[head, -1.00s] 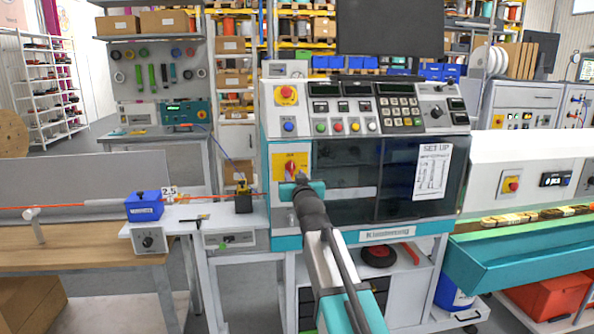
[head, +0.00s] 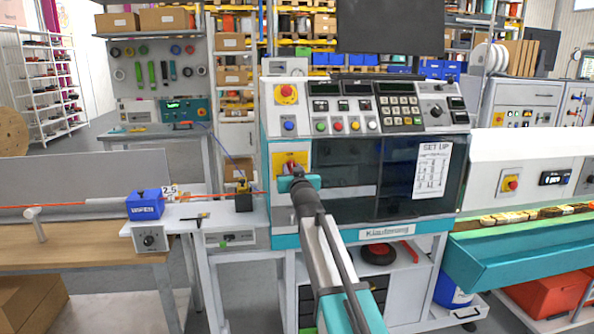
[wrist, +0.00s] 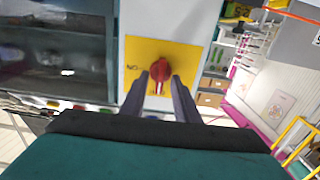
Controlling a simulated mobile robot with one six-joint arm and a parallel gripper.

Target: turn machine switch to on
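The machine switch is a red rotary knob (wrist: 160,69) on a yellow plate (wrist: 135,49), on the left of the machine front. In the wrist view, lettering beside the knob looks like an inverted "ON", and a pale mark shows at the knob's lower side. In the head view the yellow plate (head: 303,158) is partly hidden behind my gripper (head: 293,174). In the wrist view my gripper's (wrist: 160,76) two fingers are apart, with the tips on either side of the knob. I cannot tell whether they touch it.
A red emergency button (head: 286,94) and several coloured buttons sit on the machine panel above. A dark window (head: 400,180) lies right of the switch. A blue cable device (head: 145,204) stands on the bench at left.

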